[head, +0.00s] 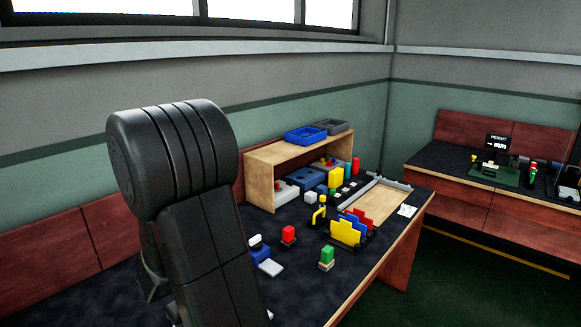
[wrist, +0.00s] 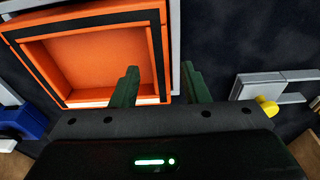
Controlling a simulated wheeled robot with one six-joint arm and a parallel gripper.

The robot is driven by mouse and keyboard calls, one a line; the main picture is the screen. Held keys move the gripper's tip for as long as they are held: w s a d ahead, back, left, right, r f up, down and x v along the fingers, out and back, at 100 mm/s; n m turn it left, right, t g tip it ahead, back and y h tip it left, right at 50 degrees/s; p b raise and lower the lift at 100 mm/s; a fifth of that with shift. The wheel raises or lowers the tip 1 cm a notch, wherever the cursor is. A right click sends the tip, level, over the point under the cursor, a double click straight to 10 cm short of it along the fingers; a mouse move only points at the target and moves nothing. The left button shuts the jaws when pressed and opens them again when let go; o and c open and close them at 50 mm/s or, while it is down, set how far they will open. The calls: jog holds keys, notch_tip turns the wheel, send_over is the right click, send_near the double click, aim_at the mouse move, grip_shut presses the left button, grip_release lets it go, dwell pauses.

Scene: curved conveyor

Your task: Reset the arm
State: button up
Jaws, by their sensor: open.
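My arm (head: 190,170) rises large and dark at the left of the head view and hides part of the bench behind it. My gripper (wrist: 160,85) shows in the wrist view with two green fingers standing apart, open and with nothing between them. The left finger overlaps the edge of an orange tray (wrist: 60,65) in the picture; I cannot tell whether it touches. The right finger is over the dark bench top. The gripper is not visible in the head view.
A wooden shelf (head: 262,153) holds a blue tray (head: 305,135) and a grey tray (head: 333,127). Coloured blocks, a rack of coloured cards (head: 345,233) and a wooden tray (head: 378,203) crowd the bench. A second bench (head: 445,158) stands at the right. In the wrist view, a grey fixture with a yellow knob (wrist: 266,106) lies right of the fingers.

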jog(key=shift+w+a+f, duration=0.1)
jog(key=shift+a+f, duration=0.05)
jog(key=shift+f, duration=0.65)
jog(key=shift+r, duration=0.3)
